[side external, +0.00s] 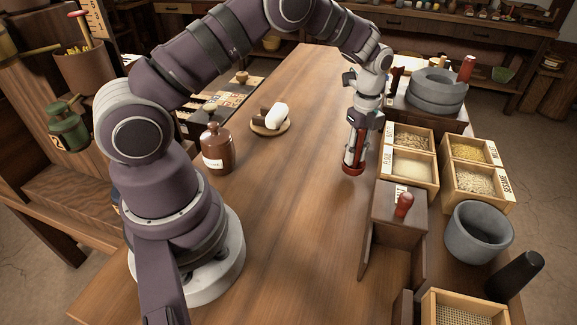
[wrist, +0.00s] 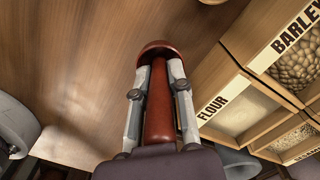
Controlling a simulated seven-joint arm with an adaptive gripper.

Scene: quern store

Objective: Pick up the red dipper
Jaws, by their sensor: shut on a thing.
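The red dipper (side external: 352,169) is in my gripper (side external: 354,158), over the middle of the wooden table, left of the grain boxes. It points down, with its wide red end lowest. In the wrist view the dipper's red-brown shaft (wrist: 159,110) lies between the two fingers of my gripper (wrist: 157,75), and its wide rounded end (wrist: 157,49) shows past the fingertips. The fingers are closed along both sides of the shaft. I cannot tell whether the lower end touches the table.
Wooden boxes of grain and flour (side external: 408,167) stand close on the right. A wooden stand with a red knob (side external: 403,205), a grey mortar (side external: 478,232) and a stone quern (side external: 436,90) are also right. A brown jar (side external: 216,150) stands left. The table's middle is clear.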

